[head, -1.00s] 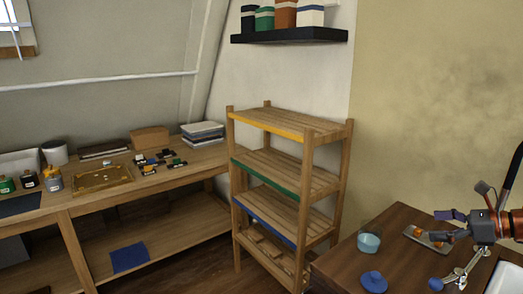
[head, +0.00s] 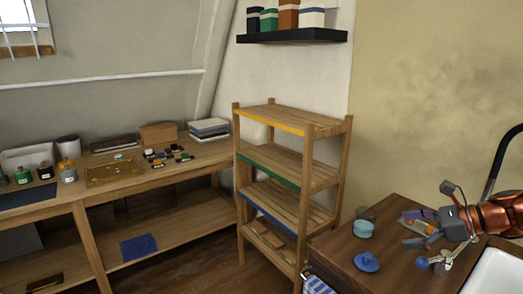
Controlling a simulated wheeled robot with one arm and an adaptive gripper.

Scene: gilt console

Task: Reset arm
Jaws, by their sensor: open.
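My gripper (head: 418,228) is at the right of the head view, above the dark wood counter (head: 335,250) near the sink. Its fingers are spread apart and point left, with nothing seen between them. My orange arm comes in from the right edge. Below and behind the fingers, a small tray (head: 407,220) with an orange item is partly hidden by my gripper.
A light blue cup (head: 363,229) and a blue lid-like disc (head: 367,262) stand on the counter, left of my gripper. A white sink (head: 492,275) is at lower right. A workbench (head: 215,155) holds several jars and small items.

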